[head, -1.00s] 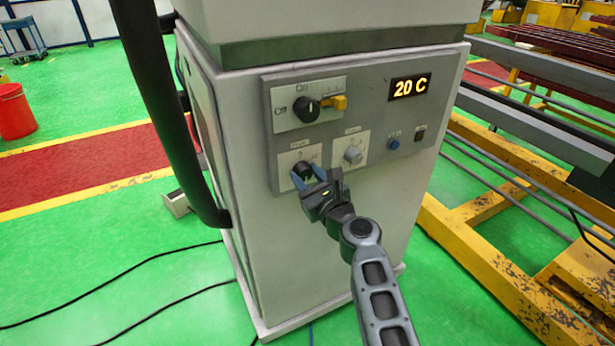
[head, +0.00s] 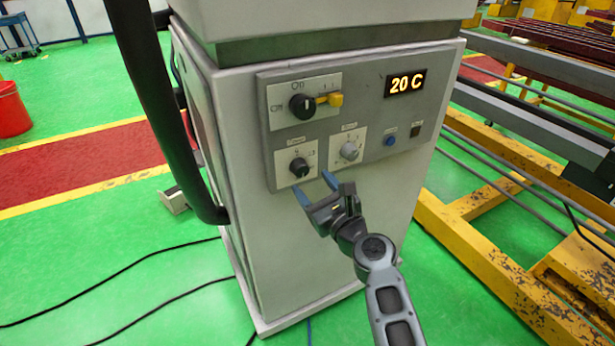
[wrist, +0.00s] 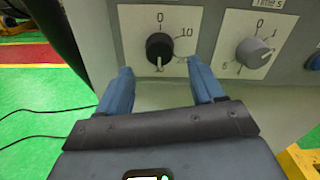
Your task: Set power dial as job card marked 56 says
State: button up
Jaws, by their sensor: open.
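The power dial is a black knob (head: 299,167) on a white plate at the lower left of the grey panel. In the wrist view the black knob (wrist: 159,48) has 0 above it and 10 at its upper right; a pale mark shows at its bottom edge, so it seems to point down. My gripper (head: 316,188) is open and empty, just below and in front of the knob, apart from it. In the wrist view its blue fingers (wrist: 160,72) stand left and right below the knob. No job card is visible.
A grey timer dial (head: 350,151) sits right of the black knob. Above are an on/off switch (head: 303,106) with a yellow tab (head: 335,99) and a display (head: 406,83) reading 20 C. A blue button (head: 389,141) is farther right.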

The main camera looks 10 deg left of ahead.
jog(key=shift+v, duration=1.35)
jog(key=s+d+f+n+h, duration=0.3)
jog(key=s+d+f+n, duration=0.3)
jog(key=s+d, duration=0.5)
jog(key=s+d+f+n+h, duration=0.4)
jog(key=s+d+f+n, duration=0.15)
jog(key=s+d, duration=0.6)
jog(key=s+d+r+n+h, duration=0.15)
jog(key=s+n, duration=0.25)
jog(key=s, duration=0.8)
jog(key=s+r+n+h+b, duration=0.1)
jog(key=s+r+n, duration=1)
jog(key=s, duration=0.6)
notch_tip(320, 180, up, 2)
jog(key=shift+d+r, duration=0.1)
jog(key=shift+d, duration=0.15)
